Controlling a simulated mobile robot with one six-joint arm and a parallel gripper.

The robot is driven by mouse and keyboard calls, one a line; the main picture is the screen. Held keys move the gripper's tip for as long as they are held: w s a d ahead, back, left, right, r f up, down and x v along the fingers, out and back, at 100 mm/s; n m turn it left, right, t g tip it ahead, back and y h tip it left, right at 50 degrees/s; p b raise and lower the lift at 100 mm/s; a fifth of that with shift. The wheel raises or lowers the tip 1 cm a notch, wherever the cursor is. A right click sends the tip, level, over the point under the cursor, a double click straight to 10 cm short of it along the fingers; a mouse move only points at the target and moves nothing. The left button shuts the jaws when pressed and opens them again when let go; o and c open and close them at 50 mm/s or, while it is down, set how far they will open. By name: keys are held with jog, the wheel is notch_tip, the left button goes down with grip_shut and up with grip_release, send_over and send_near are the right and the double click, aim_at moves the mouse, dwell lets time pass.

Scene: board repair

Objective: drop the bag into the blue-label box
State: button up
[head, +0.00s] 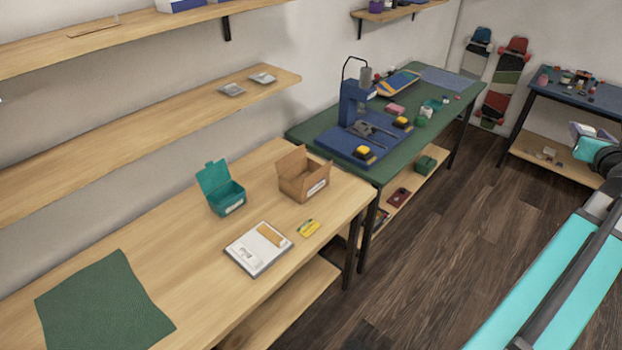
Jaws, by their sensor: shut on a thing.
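A teal box (228,198) with its lid up stands on the wooden bench; its front label looks pale. An open cardboard box (303,180) stands to its right, also with a pale label. I cannot make out a blue label on either. Two small grey packets, a left one (232,90) and a right one (262,78), lie on the middle wall shelf; they may be bags.
A white tray (242,263) with small parts and a yellow item (308,229) lie on the bench, right of a green mat (100,305). A green table (440,115) with tools stands beyond. White-and-blue boxes (180,5) on the top shelf are cut off. The floor (440,230) is clear.

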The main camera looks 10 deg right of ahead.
dwell(0.5)
jog(key=shift+w+a, duration=0.1)
jog(key=shift+w+a+f, duration=0.15)
jog(key=w+a+f+n+t+y, duration=0.1)
jog(key=w+a+f+n+y, duration=0.35)
jog(key=a, duration=0.55)
jog(key=w+a+f+n+t+y, duration=0.1)
jog(key=w+a+f+y, duration=0.3)
jog(key=w+a, duration=0.45)
jog(key=w+a+f+n+t+y, duration=0.1)
jog(key=w+a+f+n+y, duration=0.2)
jog(key=w+a+f, duration=0.5)
jog(key=a+f+n+g+y, duration=0.1)
jog(key=a+n+g+y, duration=0.1)
jog(key=a, duration=1)
jog(key=s+a+f+n+g+y, duration=0.1)
jog(key=a+n+y, duration=0.3)
jog(key=a, duration=0.9)
jog(key=s+a+f+n+g+y, duration=0.1)
jog(key=a+f+n+g+y, duration=0.2)
jog(key=a, duration=0.9)
jog(key=shift+s+a+f+n+g+y+b, duration=0.2)
jog(key=shift+a+n+g+y+b, duration=0.25)
jog(key=shift+y, duration=0.7)
jog(key=shift+d, duration=0.1)
